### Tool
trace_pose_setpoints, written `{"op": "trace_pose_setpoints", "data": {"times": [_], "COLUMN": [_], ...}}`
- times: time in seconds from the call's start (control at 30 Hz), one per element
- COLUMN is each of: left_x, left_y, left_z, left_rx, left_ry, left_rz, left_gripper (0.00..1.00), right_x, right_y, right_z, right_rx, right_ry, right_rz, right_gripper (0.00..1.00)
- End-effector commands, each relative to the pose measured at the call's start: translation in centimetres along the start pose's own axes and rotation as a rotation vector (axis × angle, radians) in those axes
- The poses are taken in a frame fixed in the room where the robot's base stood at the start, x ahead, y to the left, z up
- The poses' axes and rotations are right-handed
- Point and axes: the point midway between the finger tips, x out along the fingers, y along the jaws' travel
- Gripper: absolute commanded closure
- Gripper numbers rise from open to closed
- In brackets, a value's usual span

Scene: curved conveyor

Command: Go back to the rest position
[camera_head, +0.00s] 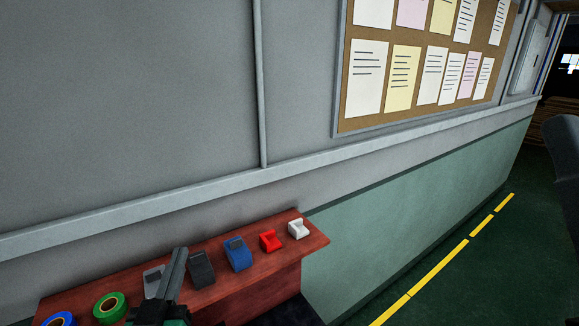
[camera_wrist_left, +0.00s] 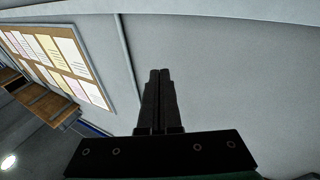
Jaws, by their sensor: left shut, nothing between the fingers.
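My left gripper (camera_head: 180,262) is shut and empty. In the head view it points upward in front of the reddish wooden table and partly covers a grey object there. In the left wrist view the two fingers of the left gripper (camera_wrist_left: 160,75) lie together with nothing between them, against the grey wall. My right gripper is in neither view.
The wooden table (camera_head: 262,270) holds a blue tape roll (camera_head: 61,319), a green tape roll (camera_head: 110,307), a dark grey item (camera_head: 201,269), a blue item (camera_head: 238,254), a red item (camera_head: 270,241) and a white item (camera_head: 298,229). A corkboard (camera_head: 400,118) hangs on the wall behind.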

Motion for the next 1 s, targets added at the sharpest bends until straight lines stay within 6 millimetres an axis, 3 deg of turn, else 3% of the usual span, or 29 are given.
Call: {"op": "trace_pose_setpoints", "data": {"times": [0.03,0.2,0.3,0.4,0.5,0.6,1.0], "left_x": [0.1,-2.2,-4.8,-7.5,-9.4,-10.2,-10.2], "left_y": [0.2,0.8,1.1,1.3,1.4,1.5,1.4], "left_z": [-5.9,-21.0,-28.8,-34.4,-37.4,-38.4,-38.2], "left_rx": [-0.017,-0.060,-0.072,-0.075,-0.073,-0.071,-0.071], "left_ry": [0.072,0.308,0.447,0.559,0.628,0.655,0.655], "left_rz": [0.015,0.078,0.119,0.152,0.173,0.182,0.182], "left_gripper": [1.00,1.00,1.00,1.00,1.00,1.00,1.00], "right_x": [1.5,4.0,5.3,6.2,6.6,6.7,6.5], "right_y": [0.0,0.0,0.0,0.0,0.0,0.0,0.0], "right_z": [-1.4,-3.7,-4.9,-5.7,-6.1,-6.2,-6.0], "right_rx": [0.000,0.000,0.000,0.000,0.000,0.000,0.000], "right_ry": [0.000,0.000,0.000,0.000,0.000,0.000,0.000], "right_rz": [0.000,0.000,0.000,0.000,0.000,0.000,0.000], "right_gripper": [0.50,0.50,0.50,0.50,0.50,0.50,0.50]}}
